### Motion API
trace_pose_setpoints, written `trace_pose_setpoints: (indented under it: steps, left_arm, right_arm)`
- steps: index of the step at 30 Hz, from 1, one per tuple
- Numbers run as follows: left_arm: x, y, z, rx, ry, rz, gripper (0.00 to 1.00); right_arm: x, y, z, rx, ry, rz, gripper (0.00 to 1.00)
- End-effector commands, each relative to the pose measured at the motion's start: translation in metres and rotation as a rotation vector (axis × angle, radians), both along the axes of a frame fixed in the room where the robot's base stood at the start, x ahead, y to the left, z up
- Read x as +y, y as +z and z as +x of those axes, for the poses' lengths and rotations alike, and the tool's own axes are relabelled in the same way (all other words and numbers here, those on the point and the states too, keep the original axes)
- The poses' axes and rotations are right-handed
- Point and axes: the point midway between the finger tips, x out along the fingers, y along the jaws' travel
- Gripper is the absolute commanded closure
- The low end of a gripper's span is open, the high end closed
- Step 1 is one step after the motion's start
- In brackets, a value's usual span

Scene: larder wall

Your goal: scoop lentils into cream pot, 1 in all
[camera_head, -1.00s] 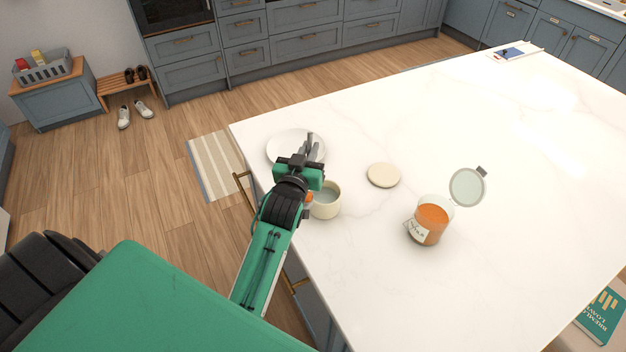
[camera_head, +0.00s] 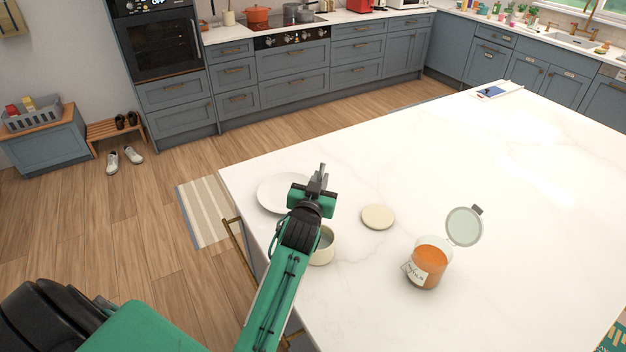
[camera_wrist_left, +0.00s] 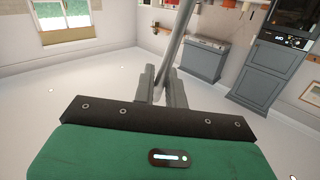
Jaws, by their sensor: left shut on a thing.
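The jar of orange lentils (camera_head: 428,265) stands on the white worktop, its hinged glass lid (camera_head: 464,226) open. The cream pot (camera_head: 325,246) stands open to its left, partly hidden by my left arm. A round cream lid (camera_head: 378,217) lies flat behind the pot. My left gripper (camera_head: 319,181) is above the worktop near the plate's right edge. In the left wrist view its fingers (camera_wrist_left: 163,86) are shut on a grey metal handle (camera_wrist_left: 177,45), likely a scoop's. The handle's far end is out of frame there. My right gripper is not in view.
A white plate (camera_head: 270,194) lies near the worktop's left edge, partly behind my left gripper. The worktop (camera_head: 480,160) is clear right of and behind the jar. A blue item (camera_head: 493,92) lies at the far edge.

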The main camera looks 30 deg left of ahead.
Motion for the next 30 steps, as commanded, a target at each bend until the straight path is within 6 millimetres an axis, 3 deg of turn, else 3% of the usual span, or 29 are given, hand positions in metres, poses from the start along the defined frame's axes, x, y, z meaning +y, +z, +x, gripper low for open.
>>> trace_pose_setpoints:
  steps: [9, 30]
  left_arm:
    - [-0.026, 0.002, 0.013, 0.129, -0.001, 0.279, 1.0]
    - [-0.068, -0.044, 0.032, 0.385, -0.002, 0.817, 1.0]
  right_arm:
    - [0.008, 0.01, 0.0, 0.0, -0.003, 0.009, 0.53]
    - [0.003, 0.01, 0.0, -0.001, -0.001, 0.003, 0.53]
